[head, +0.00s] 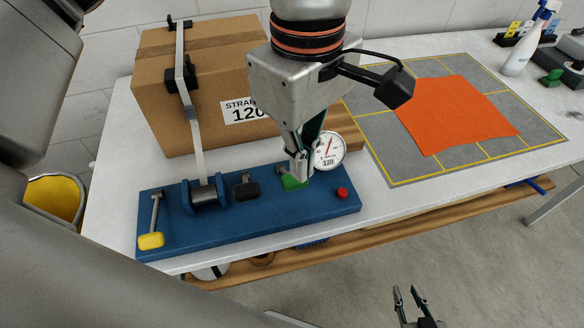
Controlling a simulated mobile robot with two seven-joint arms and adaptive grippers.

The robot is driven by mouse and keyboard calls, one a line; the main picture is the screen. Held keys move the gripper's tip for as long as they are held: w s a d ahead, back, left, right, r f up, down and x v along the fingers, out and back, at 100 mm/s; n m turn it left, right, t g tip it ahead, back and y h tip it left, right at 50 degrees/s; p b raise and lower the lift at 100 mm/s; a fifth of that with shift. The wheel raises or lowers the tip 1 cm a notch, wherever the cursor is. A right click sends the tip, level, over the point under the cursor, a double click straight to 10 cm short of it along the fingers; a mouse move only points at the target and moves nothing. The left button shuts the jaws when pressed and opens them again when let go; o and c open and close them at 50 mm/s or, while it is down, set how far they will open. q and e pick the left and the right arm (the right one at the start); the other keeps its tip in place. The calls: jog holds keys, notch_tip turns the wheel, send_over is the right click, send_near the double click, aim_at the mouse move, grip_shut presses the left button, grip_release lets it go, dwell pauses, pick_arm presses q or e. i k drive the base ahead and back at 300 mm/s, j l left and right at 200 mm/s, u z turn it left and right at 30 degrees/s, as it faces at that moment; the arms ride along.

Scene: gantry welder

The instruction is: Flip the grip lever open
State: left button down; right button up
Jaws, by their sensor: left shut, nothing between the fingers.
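A blue strap tensioner base (325,203) lies along the front of the white table. On it are a yellow-tipped crank lever (151,240), a spool (204,196) with the grey strap, a short black-tipped lever (247,188), a green piece (293,184), a round dial gauge (329,150) and a red button (342,193). Which one is the grip lever is not labelled. My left gripper (298,172) points down, shut and empty, right at the green piece and partly over it; I cannot tell if they touch. My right gripper (412,300) is open and empty, low in front of the table.
A cardboard box (165,120) with the grey strap over it stands behind the base. An orange cloth (455,115) lies on a grey mat with yellow lines (372,130) to the right. A spray bottle (525,45) stands at the back right. A yellow-lined bin (50,198) is at left.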

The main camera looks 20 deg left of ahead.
aim_at(155, 240)
jog(key=k, duration=1)
